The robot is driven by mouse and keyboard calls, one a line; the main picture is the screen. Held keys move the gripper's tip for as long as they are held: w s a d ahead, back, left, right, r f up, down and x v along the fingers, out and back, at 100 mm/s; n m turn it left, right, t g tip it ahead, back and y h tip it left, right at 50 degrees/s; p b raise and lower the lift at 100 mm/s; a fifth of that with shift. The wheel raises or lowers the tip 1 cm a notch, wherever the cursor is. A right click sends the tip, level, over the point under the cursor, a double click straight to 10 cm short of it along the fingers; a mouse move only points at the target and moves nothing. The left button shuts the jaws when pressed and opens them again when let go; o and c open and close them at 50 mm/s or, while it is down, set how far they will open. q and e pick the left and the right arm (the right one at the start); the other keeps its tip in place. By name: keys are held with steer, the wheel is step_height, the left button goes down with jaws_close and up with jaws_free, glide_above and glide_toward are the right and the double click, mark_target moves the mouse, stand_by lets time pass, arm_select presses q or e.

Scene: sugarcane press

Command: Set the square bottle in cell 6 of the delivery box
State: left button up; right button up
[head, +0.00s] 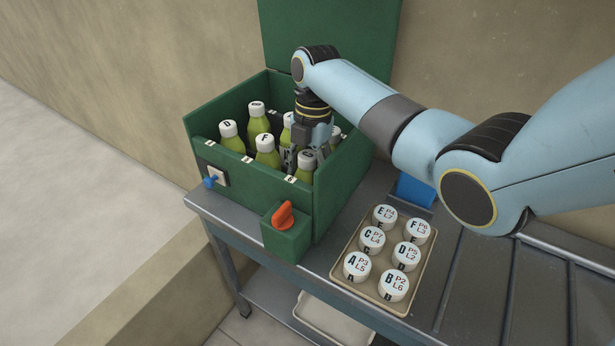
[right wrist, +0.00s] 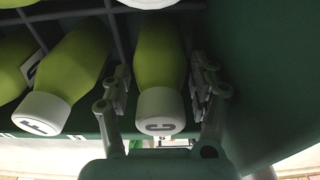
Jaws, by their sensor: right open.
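The green delivery box (head: 322,205) stands open at the left end of the metal table, with several green bottles with white lettered caps inside. My right gripper (head: 306,153) reaches down into its front right part, open. In the right wrist view its fingers (right wrist: 160,100) stand on either side of a green bottle (right wrist: 158,60) with a cap marked C; this bottle also shows in the head view (head: 307,159). It stands upright in the box. A bottle marked F (right wrist: 68,75) is beside it. I cannot tell for certain which bottle is square, nor read the cell numbers. My left gripper is out of view.
A beige tray (head: 337,275) with several white lettered caps lies right of the box. An orange knob (head: 283,215) and a blue knob (head: 210,181) are on the box front. The raised green lid (head: 325,35) stands behind. The box's right wall is close to my right gripper.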

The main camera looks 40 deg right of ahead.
steer(key=r, duration=0.7)
steer(key=d+r, duration=0.1)
steer(key=r, duration=0.2)
steer(key=shift+w+d+r, duration=0.1)
steer(key=shift+w+r, duration=0.05)
steer(key=shift+w, duration=0.1)
